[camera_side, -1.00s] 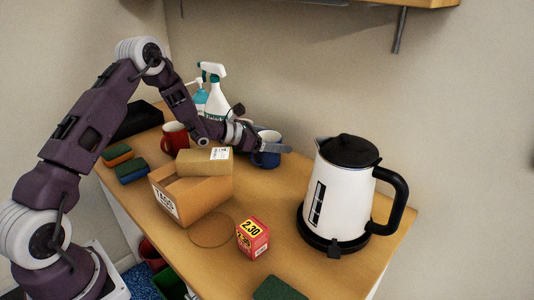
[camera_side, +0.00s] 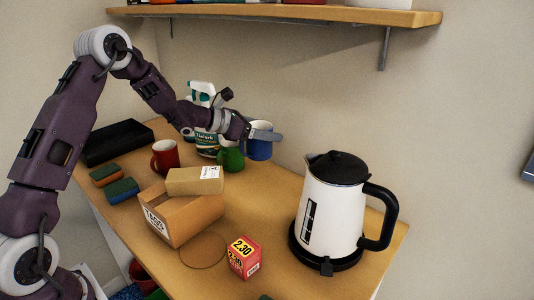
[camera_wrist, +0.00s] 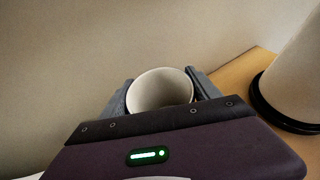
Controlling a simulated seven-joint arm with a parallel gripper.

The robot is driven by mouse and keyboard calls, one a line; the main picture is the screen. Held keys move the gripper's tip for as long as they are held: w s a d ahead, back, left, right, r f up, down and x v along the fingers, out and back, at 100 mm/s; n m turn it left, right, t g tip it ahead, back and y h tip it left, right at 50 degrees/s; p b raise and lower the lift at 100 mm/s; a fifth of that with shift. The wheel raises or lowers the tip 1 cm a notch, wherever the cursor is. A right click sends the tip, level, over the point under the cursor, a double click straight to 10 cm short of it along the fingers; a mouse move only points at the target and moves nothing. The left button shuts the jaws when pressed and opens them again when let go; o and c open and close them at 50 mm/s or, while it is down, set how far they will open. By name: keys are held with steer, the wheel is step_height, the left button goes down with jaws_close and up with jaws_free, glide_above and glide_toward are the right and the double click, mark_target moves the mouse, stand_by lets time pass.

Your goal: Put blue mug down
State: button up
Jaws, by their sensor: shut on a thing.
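The blue mug (camera_side: 258,150) is upright near the back of the wooden table, left of the kettle. My gripper (camera_side: 264,134) is shut on it at its upper part, with a finger across the rim. The mug appears to be held a little above the table. In the wrist view, the mug's pale round opening (camera_wrist: 160,88) sits between the two fingers and looks empty; most of its outside is hidden.
A white kettle (camera_side: 330,205) stands to the right. A green round thing (camera_side: 231,159), a spray bottle (camera_side: 205,140) and a red mug (camera_side: 165,156) are left of the mug. A carton (camera_side: 185,220), a round mat (camera_side: 202,250) and a price-marked box (camera_side: 244,258) are in front.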

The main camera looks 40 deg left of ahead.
steer(key=d+r+m+g+h, duration=0.3)
steer(key=d+m+g+h, duration=0.3)
steer(key=d, duration=0.5)
steer(key=f+m, duration=0.1)
steer(key=f, duration=0.3)
steer(key=s+d+f+m+g, duration=0.1)
steer(key=f, duration=0.3)
steer(key=f+h, duration=0.1)
steer(key=f, duration=0.3)
steer(key=shift+s+d+m, duration=0.35)
steer(key=shift+s+m, duration=0.05)
steer(key=shift+f, duration=0.1)
steer(key=o, duration=1.7)
